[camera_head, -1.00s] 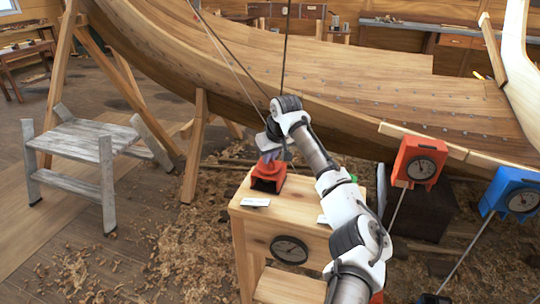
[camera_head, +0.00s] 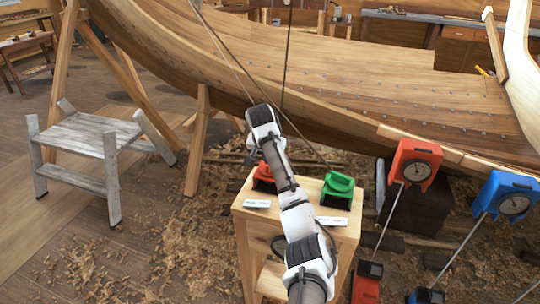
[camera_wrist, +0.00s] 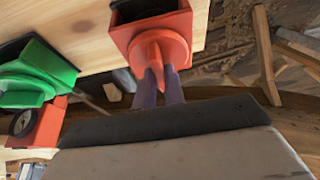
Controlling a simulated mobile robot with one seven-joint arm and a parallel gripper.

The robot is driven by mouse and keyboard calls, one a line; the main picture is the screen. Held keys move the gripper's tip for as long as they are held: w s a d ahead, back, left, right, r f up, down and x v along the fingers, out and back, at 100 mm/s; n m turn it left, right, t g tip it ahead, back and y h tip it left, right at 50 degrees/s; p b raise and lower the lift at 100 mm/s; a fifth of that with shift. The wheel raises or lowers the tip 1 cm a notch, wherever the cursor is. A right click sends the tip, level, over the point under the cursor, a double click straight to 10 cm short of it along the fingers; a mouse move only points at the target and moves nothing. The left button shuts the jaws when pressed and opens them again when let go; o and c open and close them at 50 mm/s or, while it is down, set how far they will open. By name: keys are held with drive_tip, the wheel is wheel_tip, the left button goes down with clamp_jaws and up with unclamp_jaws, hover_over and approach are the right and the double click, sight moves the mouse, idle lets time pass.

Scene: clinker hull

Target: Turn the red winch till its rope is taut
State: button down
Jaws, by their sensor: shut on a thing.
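The red winch (camera_head: 262,180) sits on the left of the wooden bench top in the head view, partly hidden by my wrist. In the wrist view the red winch (camera_wrist: 150,30) is close, with a pointed red part toward me. My gripper (camera_wrist: 160,78) is shut on this red part, its two purple fingers on either side. In the head view the fingers are hidden behind my arm. Dark ropes (camera_head: 226,60) run down from the upper edge toward the winches. I cannot tell which rope is the red winch's or how taut it is.
A green winch (camera_head: 338,184) stands right of the red one on the bench (camera_head: 345,236). White labels (camera_head: 333,221) lie in front. Red (camera_head: 416,165) and blue (camera_head: 509,196) dial gauges hang at right. A grey step stool (camera_head: 88,134) stands left, the hull (camera_head: 350,85) behind.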

drive_tip(key=shift+m+p, duration=0.3)
drive_tip(key=shift+m, duration=0.2)
drive_tip(key=shift+h, duration=0.3)
drive_tip(key=c, duration=1.5)
unclamp_jaws()
drive_tip(key=shift+r, duration=0.1)
drive_tip(key=p+v, duration=0.3)
drive_tip(key=v, duration=1)
drive_tip(key=shift+s+r, duration=0.1)
drive_tip(key=shift+r, duration=0.25)
